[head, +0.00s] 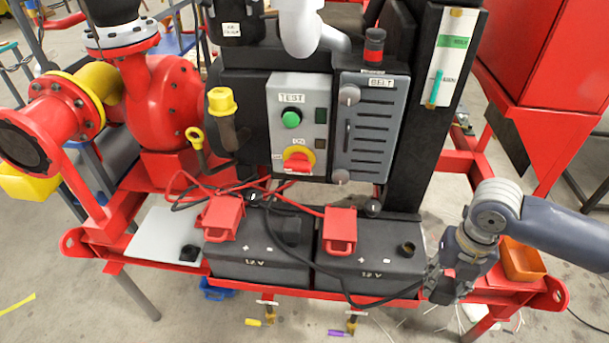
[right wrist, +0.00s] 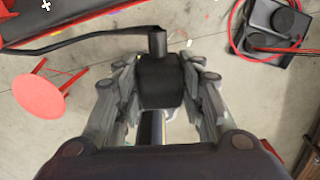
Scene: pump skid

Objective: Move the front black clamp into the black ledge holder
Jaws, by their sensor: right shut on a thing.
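My right gripper (head: 440,287) is at the right front corner of the skid, just right of the right battery. In the right wrist view my right gripper (right wrist: 160,95) is shut on the black clamp (right wrist: 160,78), whose black cable (right wrist: 85,38) runs off left. In the head view the fingers mostly hide the clamp, and the cable (head: 345,292) crosses the batteries' front. A small black block (head: 190,253) sits on the grey plate at left; I cannot tell whether it is the ledge holder. My left gripper is not in view.
Two black 12 V batteries (head: 255,265) (head: 370,262) carry red clamps (head: 222,217) (head: 340,230). The red frame rail (head: 330,294) runs along their front. An orange bin (head: 522,260) stands behind my right wrist. The panel with knobs (head: 370,125) rises behind the batteries.

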